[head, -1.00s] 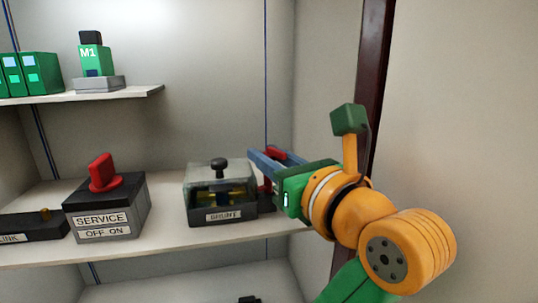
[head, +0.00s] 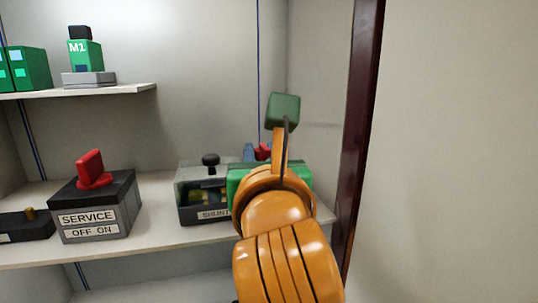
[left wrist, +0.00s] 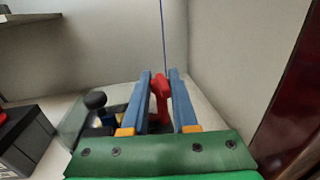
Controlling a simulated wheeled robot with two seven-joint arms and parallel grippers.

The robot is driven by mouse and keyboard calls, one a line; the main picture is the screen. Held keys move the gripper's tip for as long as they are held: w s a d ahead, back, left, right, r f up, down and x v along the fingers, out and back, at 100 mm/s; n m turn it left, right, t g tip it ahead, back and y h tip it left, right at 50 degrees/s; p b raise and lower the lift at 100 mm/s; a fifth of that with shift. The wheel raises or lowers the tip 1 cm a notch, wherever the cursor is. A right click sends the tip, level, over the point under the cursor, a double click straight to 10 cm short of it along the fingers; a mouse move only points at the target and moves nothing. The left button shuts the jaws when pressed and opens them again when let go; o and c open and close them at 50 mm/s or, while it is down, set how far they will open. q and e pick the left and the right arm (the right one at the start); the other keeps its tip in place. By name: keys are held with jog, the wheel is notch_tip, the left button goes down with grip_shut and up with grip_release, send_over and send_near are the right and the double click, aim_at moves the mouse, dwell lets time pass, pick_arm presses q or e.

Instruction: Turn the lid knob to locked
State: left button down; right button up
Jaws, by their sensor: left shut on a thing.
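The SHUNT box (head: 205,212) stands on the middle shelf, with a clear lid and a black round knob (head: 210,160) on top. A red knob (head: 262,152) stands by its right end, mostly hidden behind my gripper in the head view. My left gripper (head: 255,154) points away into the cabinet, its green body hiding the box's right part. In the left wrist view the red knob (left wrist: 160,86) stands between the two blue fingers (left wrist: 158,95), which are shut on it. The black knob (left wrist: 95,100) is left of them. No lock marking is readable. My right gripper is not in view.
A SERVICE box (head: 98,215) with a red switch (head: 91,168) stands left on the same shelf. The upper shelf (head: 120,91) holds the M1 unit (head: 86,56) and green modules (head: 28,68). A dark red cabinet edge (head: 362,130) rises on the right.

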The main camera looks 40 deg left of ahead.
pick_arm(q)
jog(key=shift+w+m+t+h, duration=0.1)
jog(key=shift+m+t+h, duration=1.05)
jog(key=shift+h, duration=0.55)
jog(key=shift+d+m+h, duration=0.1)
jog(key=shift+m+h, duration=0.2)
jog(key=shift+m, duration=0.05)
jog(key=c, duration=0.8)
grip_release()
jog(key=shift+o, duration=0.6)
jog(key=shift+a, duration=0.25)
